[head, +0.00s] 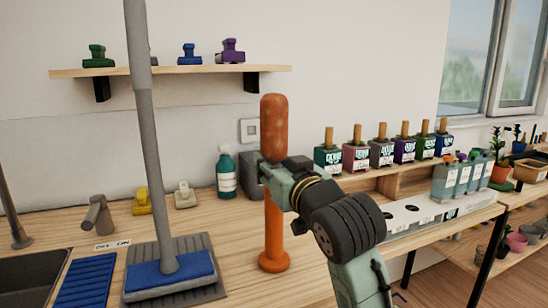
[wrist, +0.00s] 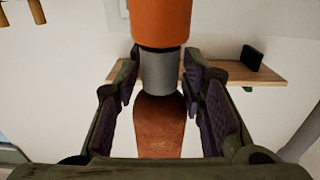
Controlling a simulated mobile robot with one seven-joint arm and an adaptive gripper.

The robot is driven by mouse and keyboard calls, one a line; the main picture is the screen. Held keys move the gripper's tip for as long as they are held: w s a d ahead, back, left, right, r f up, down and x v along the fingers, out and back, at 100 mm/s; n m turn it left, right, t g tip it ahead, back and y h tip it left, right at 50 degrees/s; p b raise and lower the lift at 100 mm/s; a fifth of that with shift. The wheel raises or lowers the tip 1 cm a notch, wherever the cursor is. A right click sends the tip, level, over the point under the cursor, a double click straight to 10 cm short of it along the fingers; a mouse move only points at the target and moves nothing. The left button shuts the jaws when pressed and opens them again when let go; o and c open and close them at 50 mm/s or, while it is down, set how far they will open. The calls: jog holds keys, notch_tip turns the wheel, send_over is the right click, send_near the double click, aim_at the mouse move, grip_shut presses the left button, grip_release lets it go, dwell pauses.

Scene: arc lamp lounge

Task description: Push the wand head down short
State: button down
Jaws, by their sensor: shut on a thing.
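The wand stands upright on the wooden counter, with a rounded brown-orange wand head (head: 274,126) on top and an orange lower tube with a round foot (head: 273,235) below. In the wrist view the picture looks upside down: the brown head (wrist: 160,125) is at the bottom, a grey collar (wrist: 160,72) in the middle and the orange tube (wrist: 160,22) at the top. My gripper (head: 280,172) is shut on the wand around the low end of the head and the collar, its pads on both sides in the wrist view (wrist: 162,82). The head view hides the collar behind my gripper.
A grey pole with a blue pad (head: 171,272) stands left of the wand on a grey mat. A green bottle (head: 226,174) and a dark box are close behind the wand. A wall shelf (head: 170,71) holds small stamps. A rack of labelled bottles (head: 382,152) is at right.

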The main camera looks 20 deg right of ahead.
jog(key=shift+f, duration=0.45)
jog(key=c, duration=1.3)
grip_release()
jog(key=shift+f, duration=0.1)
jog(key=shift+c, duration=0.2)
jog(key=shift+r, duration=0.2)
jog(key=shift+s, duration=0.15)
jog(key=shift+s, duration=0.35)
jog(key=s, duration=1.1)
jog(key=shift+d, duration=0.2)
